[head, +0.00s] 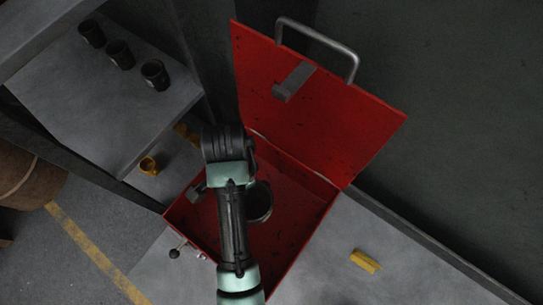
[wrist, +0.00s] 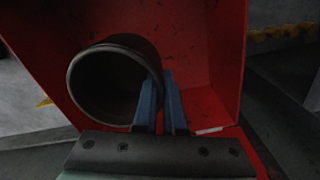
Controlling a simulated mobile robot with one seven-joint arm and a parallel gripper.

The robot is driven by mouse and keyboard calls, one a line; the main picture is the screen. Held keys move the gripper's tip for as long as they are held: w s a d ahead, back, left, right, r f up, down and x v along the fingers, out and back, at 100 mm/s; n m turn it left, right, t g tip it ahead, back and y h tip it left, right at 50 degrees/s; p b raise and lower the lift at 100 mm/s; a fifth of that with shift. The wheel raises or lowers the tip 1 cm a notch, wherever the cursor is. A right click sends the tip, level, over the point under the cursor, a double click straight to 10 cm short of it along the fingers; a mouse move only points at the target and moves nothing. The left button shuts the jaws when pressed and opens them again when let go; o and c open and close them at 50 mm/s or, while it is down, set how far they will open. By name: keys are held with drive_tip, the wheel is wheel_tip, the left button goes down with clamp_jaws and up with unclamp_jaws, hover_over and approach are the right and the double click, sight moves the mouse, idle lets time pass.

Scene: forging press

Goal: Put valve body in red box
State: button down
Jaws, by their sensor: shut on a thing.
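The valve body, a dark hollow cylinder (head: 259,203), shows partly behind my arm, over the inside of the red box (head: 318,207). In the wrist view the valve body (wrist: 112,84) has its round open end toward the camera. My gripper (wrist: 161,78) has its two blue fingers shut on the cylinder's wall at its right side. The red box (wrist: 224,65) fills the background behind it. Whether the valve body touches the box floor cannot be told. In the head view my arm hides the fingers and part of the box.
The red lid (head: 310,105) stands open, with a metal handle (head: 318,45). Several dark cups (head: 119,54) stand on a grey shelf (head: 95,105). A yellow block (head: 366,261) lies on the grey surface right of the box. A yellow ring-like part (head: 148,166) lies left.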

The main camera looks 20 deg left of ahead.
drive_tip(key=shift+a+r, duration=0.1)
drive_tip(key=shift+r, duration=0.05)
drive_tip(key=shift+w+f, duration=0.1)
drive_tip(key=shift+f, duration=0.3)
drive_tip(key=shift+m, duration=0.3)
wheel_tip(320, 180, down, 5)
drive_tip(key=shift+a+r+p, duration=0.1)
drive_tip(key=shift+r+p, duration=0.05)
drive_tip(key=shift+p, duration=0.3)
drive_tip(key=shift+f, duration=2.2)
drive_tip(key=shift+f, duration=0.15)
drive_tip(key=c, duration=1)
unclamp_jaws()
wheel_tip(320, 180, up, 12)
drive_tip(key=shift+r, duration=0.15)
